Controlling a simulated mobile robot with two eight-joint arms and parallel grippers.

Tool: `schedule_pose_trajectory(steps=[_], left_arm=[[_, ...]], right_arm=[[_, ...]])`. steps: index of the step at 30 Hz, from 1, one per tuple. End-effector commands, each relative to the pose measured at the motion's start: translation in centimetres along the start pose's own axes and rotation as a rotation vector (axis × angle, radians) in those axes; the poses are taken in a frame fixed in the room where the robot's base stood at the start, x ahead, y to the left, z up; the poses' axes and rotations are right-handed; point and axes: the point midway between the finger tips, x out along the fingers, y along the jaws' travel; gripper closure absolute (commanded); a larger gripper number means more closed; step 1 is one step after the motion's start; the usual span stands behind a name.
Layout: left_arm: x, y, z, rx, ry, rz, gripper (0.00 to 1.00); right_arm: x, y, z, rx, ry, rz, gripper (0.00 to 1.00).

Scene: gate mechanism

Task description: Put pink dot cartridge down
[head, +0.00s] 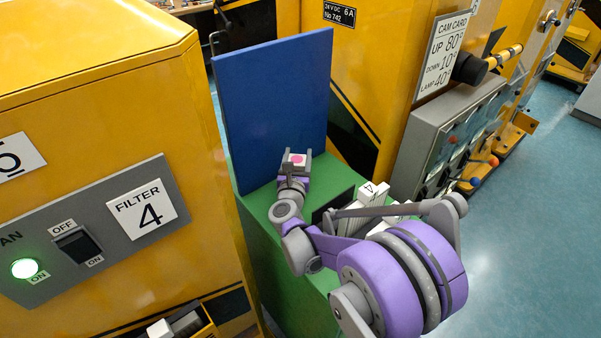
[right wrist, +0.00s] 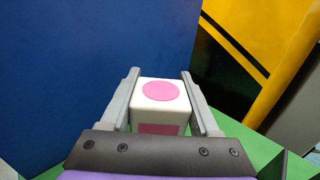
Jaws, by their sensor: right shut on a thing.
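The pink dot cartridge (head: 297,159) is a white block with a pink dot on its top. In the right wrist view the cartridge (right wrist: 160,93) sits between the two fingers, with a second pink patch on its near face. My right gripper (head: 295,161) is shut on it, over the green surface (head: 262,205) in front of the blue panel (head: 275,90). I cannot tell whether the cartridge touches the green surface. My left gripper is not in view.
White cartridges, one marked 4 (head: 368,190), stand right of my right gripper, partly hidden by my arm. A yellow cabinet with a filter panel (head: 130,225) is at left. A grey control box (head: 425,140) is at right. Green surface shows left of the gripper.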

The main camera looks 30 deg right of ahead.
Motion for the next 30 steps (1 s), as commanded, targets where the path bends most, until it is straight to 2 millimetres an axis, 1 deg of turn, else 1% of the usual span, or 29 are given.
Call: schedule_pose_trajectory(steps=[1,5,12,20,23,24,25,26,30], left_arm=[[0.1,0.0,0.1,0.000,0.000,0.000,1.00],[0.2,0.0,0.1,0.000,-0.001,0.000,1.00],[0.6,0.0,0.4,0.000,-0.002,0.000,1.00],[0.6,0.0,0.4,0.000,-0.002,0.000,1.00],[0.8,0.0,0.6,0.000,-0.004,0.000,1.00],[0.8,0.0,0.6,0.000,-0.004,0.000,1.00],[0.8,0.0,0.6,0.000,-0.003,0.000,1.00],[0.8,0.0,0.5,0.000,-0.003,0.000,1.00],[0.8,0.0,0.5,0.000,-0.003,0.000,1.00]], right_arm=[[0.0,0.0,-0.5,0.000,0.000,0.000,1.00],[0.0,0.0,-1.4,0.000,0.000,0.000,1.00],[0.0,0.0,-4.5,0.000,0.000,0.000,1.00],[0.0,0.0,-4.6,0.000,0.000,0.000,1.00],[0.0,0.0,-4.9,0.000,0.000,0.000,1.00],[0.0,0.0,-5.0,0.000,0.000,0.000,0.34],[0.0,0.0,-4.9,0.000,0.000,0.000,0.29],[0.0,0.0,-4.9,0.000,0.000,0.000,0.25],[0.0,0.0,-4.8,0.000,0.000,0.000,0.25]])
